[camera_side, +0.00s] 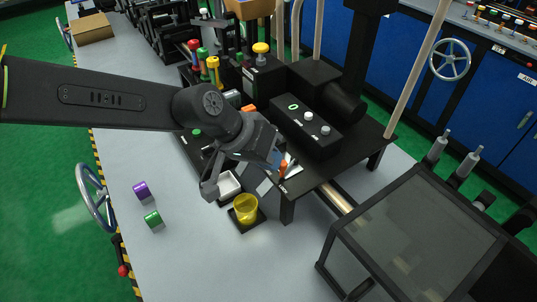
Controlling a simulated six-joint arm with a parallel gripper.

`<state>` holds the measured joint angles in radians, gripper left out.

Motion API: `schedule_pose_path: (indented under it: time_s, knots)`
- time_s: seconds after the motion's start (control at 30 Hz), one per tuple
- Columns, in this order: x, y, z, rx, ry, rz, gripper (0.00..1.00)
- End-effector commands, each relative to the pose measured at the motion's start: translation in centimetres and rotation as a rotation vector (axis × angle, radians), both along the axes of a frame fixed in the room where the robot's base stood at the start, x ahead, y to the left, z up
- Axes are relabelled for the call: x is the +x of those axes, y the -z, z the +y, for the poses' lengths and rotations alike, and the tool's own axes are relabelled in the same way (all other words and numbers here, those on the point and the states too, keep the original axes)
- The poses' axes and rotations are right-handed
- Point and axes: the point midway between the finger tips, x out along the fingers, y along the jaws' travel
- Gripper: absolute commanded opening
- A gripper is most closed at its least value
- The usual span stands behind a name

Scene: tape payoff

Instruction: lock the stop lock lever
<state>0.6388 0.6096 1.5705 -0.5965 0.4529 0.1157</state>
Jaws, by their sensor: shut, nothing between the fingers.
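My gripper (210,189) hangs beside the black machine stand, above the grey table, with its fingers shut and empty. A small orange-tipped lever (283,170) stands at the stand's near edge, to the right of my fingertips and apart from them. I cannot tell from its label whether this is the stop lock lever, or its exact position. My wrist and gripper hide part of the stand's near left side.
A black button box (306,126) sits on the stand. A dark framed panel (430,235) is at right.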

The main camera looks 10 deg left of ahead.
Motion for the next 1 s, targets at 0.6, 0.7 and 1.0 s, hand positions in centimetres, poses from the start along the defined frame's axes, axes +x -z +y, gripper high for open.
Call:
schedule_pose_path:
  time_s: [0.6,0.7,1.0]
  knots:
    - [-0.37,-0.01,-0.51,0.001,0.002,-0.001,0.00]
    - [-0.40,0.00,-0.55,0.001,0.002,-0.001,0.00]
    - [-0.46,-0.01,-0.63,0.000,0.001,-0.001,0.00]
